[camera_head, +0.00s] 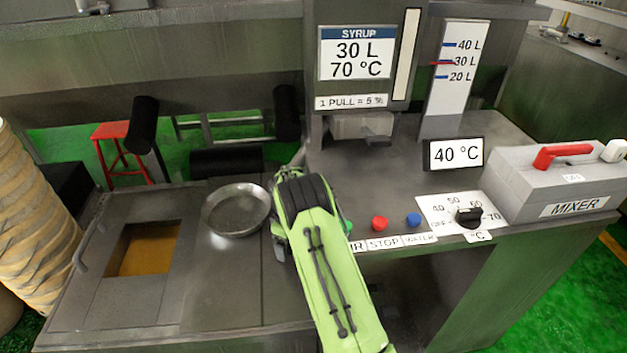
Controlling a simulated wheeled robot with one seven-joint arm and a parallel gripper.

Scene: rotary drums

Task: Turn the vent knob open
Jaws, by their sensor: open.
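No knob labelled as a vent can be made out. The only knob I see is a black one (468,217) on a white temperature dial marked from OFF to 70 °C, on the right of the counter front. My green arm reaches up from the bottom middle over the counter, its black-banded end left of the push buttons. The fingers of my gripper are hidden behind this arm, so I see no contact with anything.
A metal pan (237,208) lies left of my arm. Red (379,223) and blue (414,219) buttons stand right of it. A grey mixer box (565,185) with a red handle (562,154) is at right. A syrup dispenser (357,70) rises behind.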

